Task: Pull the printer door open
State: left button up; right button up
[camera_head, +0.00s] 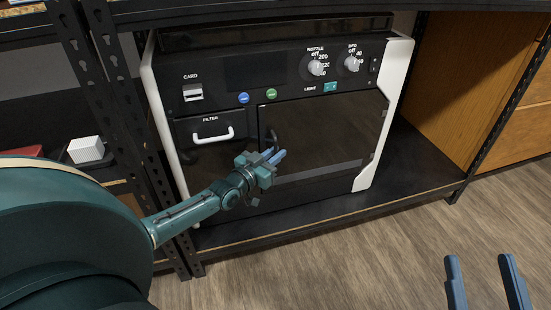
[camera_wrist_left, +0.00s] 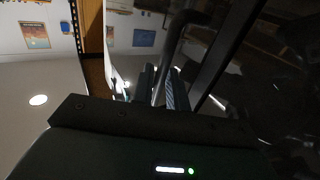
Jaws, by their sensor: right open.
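The printer (camera_head: 290,65) stands on a dark shelf, with white side frames. Its dark glossy door (camera_head: 335,125) is at the lower right of the front and looks closed. A dark curved door handle (camera_head: 271,134) is at the door's left edge. My left gripper (camera_head: 272,157) is at this handle, its narrow-set fingers close around the lower part. In the left wrist view the handle bar (camera_wrist_left: 181,30) runs down between the fingers (camera_wrist_left: 164,88), which look shut on it; the contact is dark. My right gripper (camera_head: 484,280) is open and empty at the lower right, over the floor.
A filter drawer with a white handle (camera_head: 213,134) is left of the door. Knobs (camera_head: 317,67) and a card slot (camera_head: 192,92) are above. Black shelf posts (camera_head: 110,80) stand close on the left. The wooden floor (camera_head: 370,260) in front is clear.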

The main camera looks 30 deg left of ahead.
pick_arm(q)
jog(key=shift+w, duration=0.2)
grip_shut()
jog(key=shift+s+d, duration=0.1)
jog(key=shift+d, duration=0.05)
dwell(0.3)
